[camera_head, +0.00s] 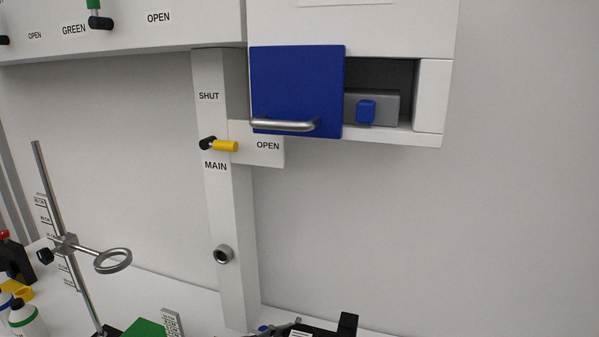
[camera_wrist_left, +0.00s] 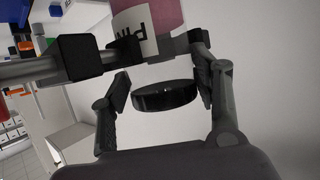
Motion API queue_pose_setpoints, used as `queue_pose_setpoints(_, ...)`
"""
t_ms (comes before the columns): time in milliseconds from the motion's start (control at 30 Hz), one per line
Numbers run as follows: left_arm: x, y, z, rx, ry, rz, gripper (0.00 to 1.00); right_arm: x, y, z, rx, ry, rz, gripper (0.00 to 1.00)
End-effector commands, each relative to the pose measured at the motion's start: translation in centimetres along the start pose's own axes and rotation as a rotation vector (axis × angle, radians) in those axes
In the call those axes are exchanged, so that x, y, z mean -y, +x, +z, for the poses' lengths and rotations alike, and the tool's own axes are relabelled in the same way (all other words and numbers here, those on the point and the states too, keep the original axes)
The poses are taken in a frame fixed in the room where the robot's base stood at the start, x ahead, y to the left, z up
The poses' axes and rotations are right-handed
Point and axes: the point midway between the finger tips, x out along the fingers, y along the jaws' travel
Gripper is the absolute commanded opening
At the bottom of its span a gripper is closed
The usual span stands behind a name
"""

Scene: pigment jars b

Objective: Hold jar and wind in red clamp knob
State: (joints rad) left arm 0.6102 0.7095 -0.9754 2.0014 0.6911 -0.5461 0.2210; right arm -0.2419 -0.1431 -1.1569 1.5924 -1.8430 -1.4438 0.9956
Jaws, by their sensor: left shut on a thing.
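In the left wrist view a pink jar (camera_wrist_left: 180,14) with a partly readable white label shows at the top edge, cut off by the frame. I cannot tell whether this piece is joined to the pink jar. A dark clamp block on a bar (camera_wrist_left: 80,58) lies left of the jar. A red knob (camera_head: 4,235) on a black block shows at the left edge in the head view. My right gripper is not in view.
A metal stand with a ring (camera_head: 113,261) is at lower left, near a white bottle (camera_head: 27,321). A wall cabinet with a blue door (camera_head: 297,90) hangs above. A yellow-handled valve (camera_head: 224,146) is on the column. Dark items at the bottom edge are cut off.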

Motion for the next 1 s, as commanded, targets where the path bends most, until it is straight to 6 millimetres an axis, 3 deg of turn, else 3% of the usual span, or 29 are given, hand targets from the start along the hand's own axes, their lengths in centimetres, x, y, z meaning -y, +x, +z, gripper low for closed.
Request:
queue_pose_setpoints(67,-0.2,0.1,0.9,0.020,-0.006,0.004,0.23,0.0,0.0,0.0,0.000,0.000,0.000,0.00)
queue_pose_setpoints(100,-0.2,0.1,0.9,0.021,-0.006,0.004,0.59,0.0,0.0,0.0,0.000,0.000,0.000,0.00)
queue_pose_setpoints(400,-0.1,0.0,0.6,0.013,-0.003,0.001,0.79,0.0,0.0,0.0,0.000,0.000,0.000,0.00)
queue_pose_setpoints(767,0.0,-0.2,0.5,0.010,-0.001,-0.001,0.80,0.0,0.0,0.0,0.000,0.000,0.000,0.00)
queue_pose_setpoints(1000,0.1,-3.6,0.5,0.013,0.000,-0.003,0.80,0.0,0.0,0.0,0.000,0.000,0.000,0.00)
